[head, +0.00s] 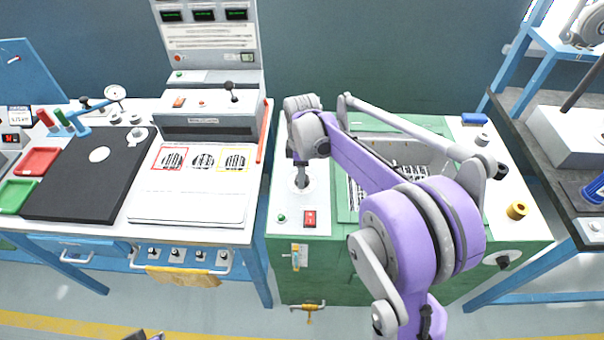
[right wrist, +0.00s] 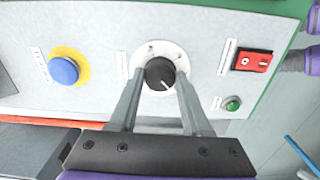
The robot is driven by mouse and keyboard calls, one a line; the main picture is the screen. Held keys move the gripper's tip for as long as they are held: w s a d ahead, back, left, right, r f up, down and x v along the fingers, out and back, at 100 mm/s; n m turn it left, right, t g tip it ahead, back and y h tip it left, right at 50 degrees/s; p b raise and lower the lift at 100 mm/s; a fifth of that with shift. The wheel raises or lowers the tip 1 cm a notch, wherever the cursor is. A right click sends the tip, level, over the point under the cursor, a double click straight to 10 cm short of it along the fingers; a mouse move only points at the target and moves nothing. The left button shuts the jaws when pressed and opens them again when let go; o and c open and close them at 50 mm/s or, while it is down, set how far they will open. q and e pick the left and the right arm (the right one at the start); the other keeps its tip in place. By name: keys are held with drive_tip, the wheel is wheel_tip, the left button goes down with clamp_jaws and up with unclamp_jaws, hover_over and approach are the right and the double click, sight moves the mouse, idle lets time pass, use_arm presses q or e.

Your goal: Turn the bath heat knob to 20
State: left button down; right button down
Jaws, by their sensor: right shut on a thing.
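The bath heat knob (right wrist: 160,73) is a small black round knob on a white dial plate, on the pale panel of the green bench. Its pale pointer line points to the lower right in the right wrist view. The dial's marks are too small to read. My right gripper (head: 301,178) reaches down onto the knob from above. In the right wrist view its two fingers lie on either side of the knob, shut on it. In the head view the gripper hides most of the knob. A dark and purple piece of my left arm shows at the bottom edge; its jaws cannot be made out.
Beside the knob are a red switch (right wrist: 251,62), a green lamp (right wrist: 232,104) and a blue button (right wrist: 64,71) on a yellow ring. My right arm covers part of the sunken basin (head: 380,128). An orange-red bar (head: 265,130) edges the neighbouring bench on the left.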

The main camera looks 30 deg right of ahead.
drive_tip(key=shift+n, duration=0.3)
drive_tip(key=shift+c, duration=1.8)
unclamp_jaws()
wheel_tip(320, 180, up, 11)
drive_tip(key=shift+p, duration=0.4)
drive_tip(key=s+a+f+m+t+p, duration=0.1)
drive_tip(key=s+a+f+m, duration=0.1)
drive_tip(key=s, duration=0.5)
drive_tip(key=s+a+f+m+t+p, duration=0.1)
drive_tip(key=s+a+f+m+t, duration=0.1)
drive_tip(key=s+a+m, duration=0.3)
drive_tip(key=s+a+f+m+t+p, duration=0.1)
drive_tip(key=s+a+f+m+t, duration=0.1)
drive_tip(key=s+m, duration=0.3)
drive_tip(key=s+a, duration=0.1)
drive_tip(key=s, duration=0.3)
drive_tip(key=shift+s+a, duration=0.2)
drive_tip(key=shift+a, duration=0.05)
